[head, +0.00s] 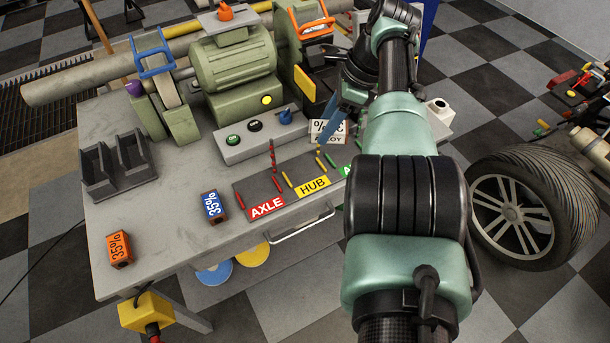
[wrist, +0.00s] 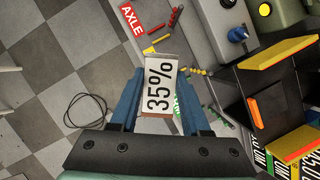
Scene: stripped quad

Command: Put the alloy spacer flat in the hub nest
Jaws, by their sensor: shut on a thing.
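The alloy spacer (head: 328,131) is a small white-faced block marked 35% and ALLOY. My gripper (wrist: 159,78) is shut on it, with one blue finger along each side; its white face also shows in the wrist view (wrist: 160,88). In the head view it is held behind the nests, near the control box, and its height above the bench is hard to judge. The hub nest (head: 308,178) has a yellow HUB label and short yellow bars, with nothing seen lying in it. In the wrist view, the spacer and fingers hide part of the nest area.
The red AXLE nest (head: 262,196) is left of the hub nest; a green-labelled one is partly hidden by my arm. Blue (head: 213,206) and orange (head: 120,249) 35% blocks lie on the bench. The control box (head: 256,134) and green motor (head: 236,78) stand behind; a dark bin (head: 118,166) is left.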

